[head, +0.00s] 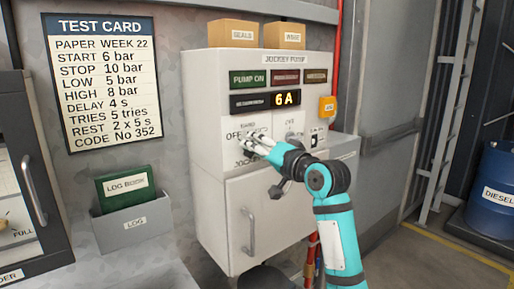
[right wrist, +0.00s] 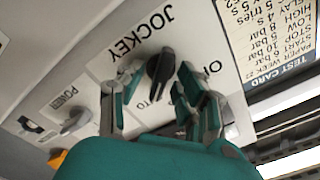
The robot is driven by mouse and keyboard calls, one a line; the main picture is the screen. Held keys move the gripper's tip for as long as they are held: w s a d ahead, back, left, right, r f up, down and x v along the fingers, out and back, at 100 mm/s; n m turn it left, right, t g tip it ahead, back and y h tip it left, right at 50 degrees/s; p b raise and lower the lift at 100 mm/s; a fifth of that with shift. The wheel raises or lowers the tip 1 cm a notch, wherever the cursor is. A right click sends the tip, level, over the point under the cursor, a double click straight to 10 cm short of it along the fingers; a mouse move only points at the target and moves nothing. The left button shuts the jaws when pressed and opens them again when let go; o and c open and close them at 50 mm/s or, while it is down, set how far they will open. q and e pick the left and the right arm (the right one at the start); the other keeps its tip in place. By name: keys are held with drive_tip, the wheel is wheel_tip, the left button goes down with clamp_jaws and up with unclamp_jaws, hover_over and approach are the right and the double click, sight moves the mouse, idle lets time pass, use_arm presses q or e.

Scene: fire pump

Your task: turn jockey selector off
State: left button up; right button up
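The jockey selector (right wrist: 160,68) is a black knob on the white panel, beside the word JOCKEY, in the right wrist view. Its labels are partly covered, so I cannot tell which position it points to. My right gripper (right wrist: 155,88) is open, with one teal-padded finger on each side of the knob and visible gaps between. My left gripper is not in view.
A grey POWER knob (right wrist: 76,122) is beside the selector. A cabinet door handle (head: 249,232) is below. A log book (head: 127,187) and test card (head: 103,80) are left.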

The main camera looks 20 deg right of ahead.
clamp_jaws()
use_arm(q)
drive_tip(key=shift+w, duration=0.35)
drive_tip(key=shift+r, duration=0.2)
use_arm(e)
drive_tip(key=shift+n, duration=0.3)
drive_tip(key=n+p, duration=0.2)
drive_tip(key=n, duration=0.3)
drive_tip(key=n+p, duration=0.2)
drive_tip(key=n, duration=0.3)
drive_tip(key=n+p, duration=0.2)
drive_tip(key=n, duration=0.2)
drive_tip(key=shift+s+a+r+n+p, duration=0.15)
drive_tip(key=shift+a+r+n+p, duration=0.1)
drive_tip(key=shift+n+p, duration=0.15)
use_arm(q)
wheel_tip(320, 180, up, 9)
drive_tip(key=p, duration=0.2)
use_arm(e)
drive_tip(key=shift+f+n, duration=0.15)
drive_tip(key=shift+n, duration=1.95)
